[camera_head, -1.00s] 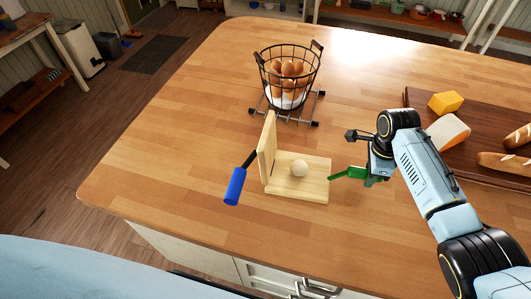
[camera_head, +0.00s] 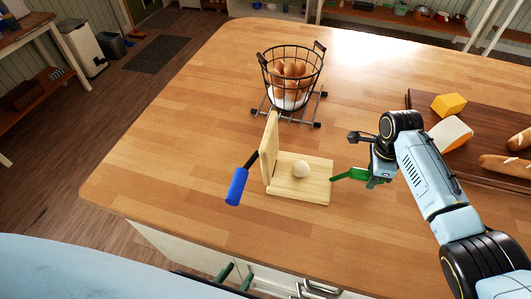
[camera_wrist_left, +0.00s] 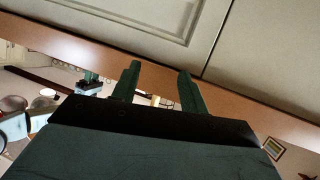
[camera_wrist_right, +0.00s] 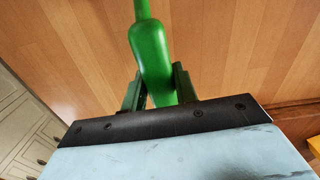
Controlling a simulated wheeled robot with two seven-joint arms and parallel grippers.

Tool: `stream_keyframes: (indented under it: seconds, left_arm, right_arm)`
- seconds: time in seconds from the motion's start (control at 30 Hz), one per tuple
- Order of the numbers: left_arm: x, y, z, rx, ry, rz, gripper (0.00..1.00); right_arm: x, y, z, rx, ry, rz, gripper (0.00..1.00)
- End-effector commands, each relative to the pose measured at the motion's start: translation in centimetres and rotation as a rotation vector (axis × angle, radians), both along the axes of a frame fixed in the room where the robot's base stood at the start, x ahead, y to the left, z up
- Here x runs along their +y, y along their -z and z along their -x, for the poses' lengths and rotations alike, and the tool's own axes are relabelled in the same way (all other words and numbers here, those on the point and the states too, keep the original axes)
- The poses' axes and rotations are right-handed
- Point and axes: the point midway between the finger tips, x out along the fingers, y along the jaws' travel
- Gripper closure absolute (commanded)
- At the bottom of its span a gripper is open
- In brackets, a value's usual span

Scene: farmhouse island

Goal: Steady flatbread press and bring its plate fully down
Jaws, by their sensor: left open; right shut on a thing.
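The wooden flatbread press stands open on the island, its base (camera_head: 312,187) flat and its plate (camera_head: 269,150) upright at the left side. A pale dough ball (camera_head: 300,169) sits on the base. A blue handle (camera_head: 237,187) sticks out from the plate to the lower left. A green handle (camera_head: 350,174) reaches from the base's right side; it also shows in the right wrist view (camera_wrist_right: 152,55). My right gripper (camera_head: 372,177) is shut on the green handle. My left gripper (camera_head: 237,273) is open and empty at the island's front edge, below the press; its fingers show in the left wrist view (camera_wrist_left: 158,85).
A dark board (camera_head: 425,104) with cheese and bread lies at the right. Cabinet doors (camera_wrist_left: 120,20) face the left gripper. The countertop left of the press is clear.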

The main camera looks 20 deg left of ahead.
Motion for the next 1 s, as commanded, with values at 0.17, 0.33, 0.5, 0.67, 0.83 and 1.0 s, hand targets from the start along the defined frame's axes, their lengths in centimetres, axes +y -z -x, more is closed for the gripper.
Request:
stream_keyframes:
  seconds: [0.17,0.33,0.5,0.67,0.83,1.0]
  left_arm:
    - [-0.1,-8.7,-1.0,-0.183,-0.119,0.103,0.56]
    - [0.8,-15.2,-1.2,-0.292,-0.237,0.191,0.56]
    - [1.7,-18.7,-1.1,-0.345,-0.314,0.242,0.56]
    - [2.1,-19.6,-1.5,-0.359,-0.337,0.256,0.56]
    - [2.2,-19.6,-3.3,-0.361,-0.338,0.256,0.56]
    - [2.3,-19.6,-5.8,-0.36,-0.337,0.257,0.56]
  right_arm:
    - [0.0,0.6,0.5,0.014,-0.002,0.004,1.0]
    - [0.0,0.6,0.5,0.015,-0.002,0.004,1.0]
    - [0.0,0.6,0.5,0.015,-0.002,0.004,1.0]
    - [0.0,0.6,0.5,0.015,-0.002,0.004,1.0]
    - [0.0,0.6,0.5,0.016,-0.002,0.004,1.0]
    - [0.0,0.6,0.5,0.016,-0.002,0.004,1.0]
